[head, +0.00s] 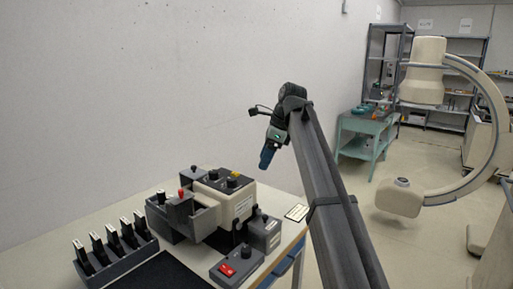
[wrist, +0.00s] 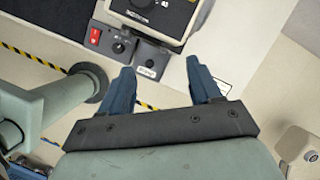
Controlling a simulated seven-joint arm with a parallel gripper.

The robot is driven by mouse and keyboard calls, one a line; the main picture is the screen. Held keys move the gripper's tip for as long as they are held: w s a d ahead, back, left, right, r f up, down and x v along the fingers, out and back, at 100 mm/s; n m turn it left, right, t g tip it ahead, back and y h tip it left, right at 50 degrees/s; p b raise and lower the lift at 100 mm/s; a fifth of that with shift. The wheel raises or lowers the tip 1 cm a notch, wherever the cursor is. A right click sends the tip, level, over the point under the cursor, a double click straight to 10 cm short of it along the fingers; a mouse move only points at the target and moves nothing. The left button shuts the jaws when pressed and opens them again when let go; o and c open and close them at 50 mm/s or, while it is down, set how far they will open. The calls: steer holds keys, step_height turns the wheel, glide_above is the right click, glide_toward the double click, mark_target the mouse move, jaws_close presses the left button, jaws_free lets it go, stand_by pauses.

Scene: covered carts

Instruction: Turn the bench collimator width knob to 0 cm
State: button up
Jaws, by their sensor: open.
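I cannot tell which knob sets the collimator width, and no scale can be read. Part of a beige unit with a dark panel (wrist: 170,18) shows at the top of the wrist view, with a round dark knob (wrist: 143,4) cut by the edge. My gripper (head: 265,160) hangs above and right of the unit, apart from it. Its blue fingers (wrist: 160,67) are spread and empty.
A control box with a red switch (head: 227,269) and a black knob (head: 246,251) sits at the table front; the red switch (wrist: 95,37) also shows in the wrist view. A row of upright black-handled pieces (head: 112,238) stands left. A C-arm (head: 420,199) stands far right.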

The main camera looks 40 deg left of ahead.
steer(key=w+d+f+n, duration=0.1)
steer(key=w+d+f, duration=0.2)
steer(key=d+f, duration=0.3)
steer(key=w+d+f, duration=0.3)
steer(key=d+f, duration=0.2)
steer(key=f, duration=0.3)
steer(key=w+d+f+n+t, duration=0.1)
steer(key=w+d+f, duration=0.2)
steer(key=d+f, duration=0.3)
step_height(320, 180, down, 2)
steer(key=shift+w+d+f+n+h, duration=0.1)
steer(key=shift+w+d+n+h, duration=0.15)
steer(key=shift+d+n+h, duration=0.05)
